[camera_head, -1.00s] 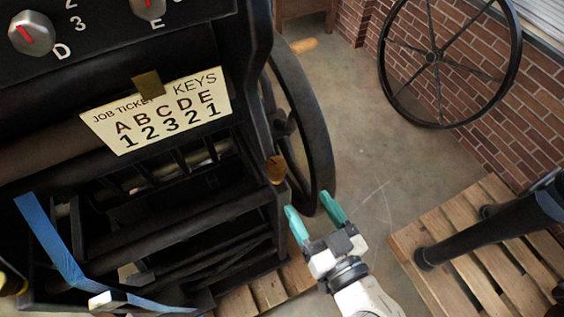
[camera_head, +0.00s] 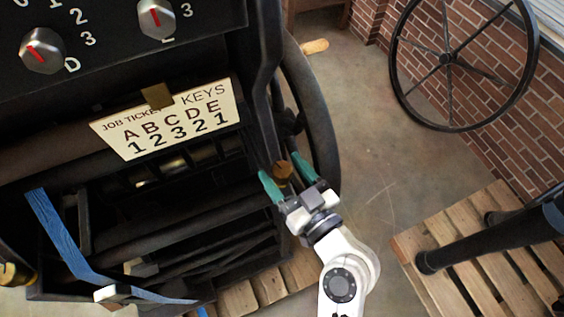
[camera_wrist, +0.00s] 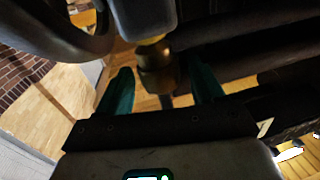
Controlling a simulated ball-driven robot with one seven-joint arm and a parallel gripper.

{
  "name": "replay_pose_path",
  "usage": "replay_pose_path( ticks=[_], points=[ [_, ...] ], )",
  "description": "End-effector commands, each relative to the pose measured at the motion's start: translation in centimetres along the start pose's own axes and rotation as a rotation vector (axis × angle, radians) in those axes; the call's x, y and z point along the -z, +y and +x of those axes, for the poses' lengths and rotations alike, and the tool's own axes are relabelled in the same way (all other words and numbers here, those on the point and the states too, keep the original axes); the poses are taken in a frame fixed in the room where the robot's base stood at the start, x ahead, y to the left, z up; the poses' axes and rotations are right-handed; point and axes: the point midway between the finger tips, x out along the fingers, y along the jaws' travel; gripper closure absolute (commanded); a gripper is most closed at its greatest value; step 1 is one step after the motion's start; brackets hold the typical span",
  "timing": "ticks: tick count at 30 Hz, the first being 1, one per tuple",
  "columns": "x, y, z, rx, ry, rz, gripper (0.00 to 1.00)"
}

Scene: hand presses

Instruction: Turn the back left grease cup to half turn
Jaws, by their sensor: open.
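A brass grease cup (camera_head: 284,173) sits on the black press frame, at the press's right edge in the head view. It also shows in the wrist view (camera_wrist: 157,68), below a dark frame part. My gripper (camera_head: 281,165) is open, with one teal finger on each side of this cup. In the wrist view the fingers (camera_wrist: 162,78) show gaps beside the cup and do not visibly grip it. Another brass cup (camera_head: 12,274) is at the lower left edge of the head view. I cannot tell from these views which cup is the back left one.
A black wheel (camera_head: 318,110) of the press stands just beyond the gripper. A job ticket (camera_head: 168,118) and red-marked knobs (camera_head: 42,51) are on the press front. A pallet (camera_head: 480,245) bearing a black machine part (camera_head: 490,238) is at right. Concrete floor (camera_head: 375,130) between is open.

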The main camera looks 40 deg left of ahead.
Motion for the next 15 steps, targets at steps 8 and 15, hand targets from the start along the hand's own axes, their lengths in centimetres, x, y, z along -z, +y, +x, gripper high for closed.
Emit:
replay_pose_path(
  ticks=[8, 15],
  points=[
    [-0.05, 0.02, 1.07, -0.001, 0.000, 0.000, 0.33],
    [-0.05, 0.01, 1.05, -0.001, 0.000, 0.000, 0.39]
  ],
)
